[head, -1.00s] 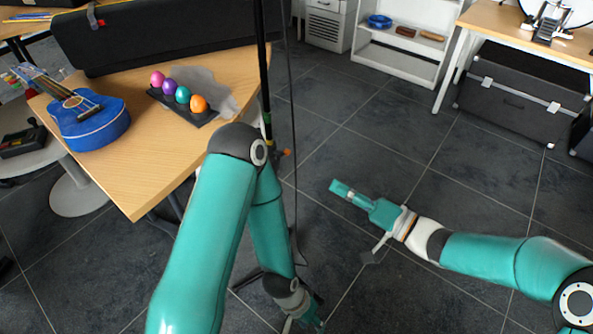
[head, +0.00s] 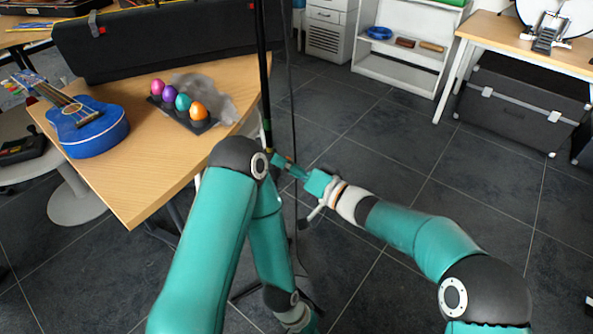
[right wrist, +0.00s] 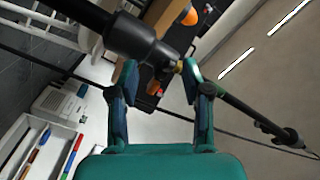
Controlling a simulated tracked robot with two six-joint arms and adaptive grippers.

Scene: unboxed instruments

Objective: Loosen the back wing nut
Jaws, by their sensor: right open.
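A black stand pole (head: 262,70) rises beside the table's right corner. In the right wrist view its thick black collar (right wrist: 140,40) runs diagonally, with a brass-coloured ring at its end. My right gripper (head: 284,166) is at the pole. In its wrist view the gripper (right wrist: 160,78) is open, its fingertips either side of the smaller orange piece. My left gripper is low at the bottom edge, too cut off to read.
A wooden table (head: 150,195) holds a blue ukulele (head: 90,125), several coloured eggs and a long black case (head: 160,40). A thin cable hangs beside the pole. Stand legs spread on the floor below. The tiled floor (head: 400,150) to the right is clear.

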